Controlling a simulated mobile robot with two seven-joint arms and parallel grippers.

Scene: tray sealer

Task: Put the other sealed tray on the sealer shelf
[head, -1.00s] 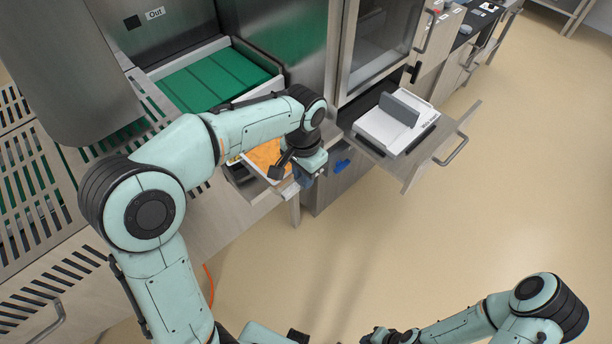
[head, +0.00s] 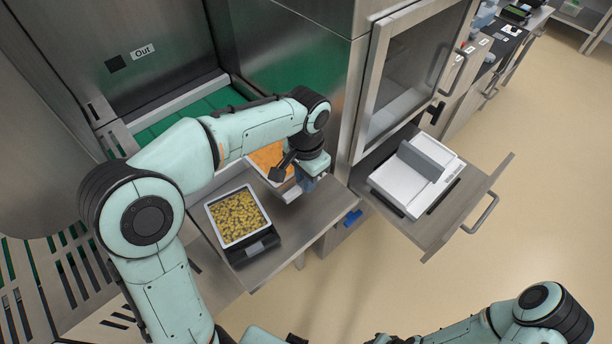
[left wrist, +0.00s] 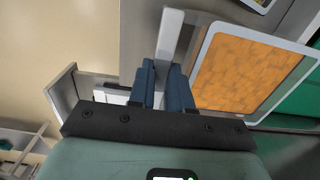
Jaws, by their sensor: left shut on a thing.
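My left gripper (head: 303,184) is shut on the light rim tab of a white tray with orange contents (head: 268,156). In the left wrist view the blue fingers (left wrist: 163,88) pinch that tab, and the orange tray (left wrist: 245,72) extends to the right. My arm partly hides the tray in the head view; I cannot tell its exact height above the counter. My right gripper (head: 382,339) is at the bottom edge, mostly cut off.
A pulled-out shelf (head: 440,222) at the right carries a white machine with a grey bar (head: 417,176). A glass-doored cabinet (head: 415,70) stands above it. A green surface (head: 190,110) lies in the steel opening marked Out. The floor at right is clear.

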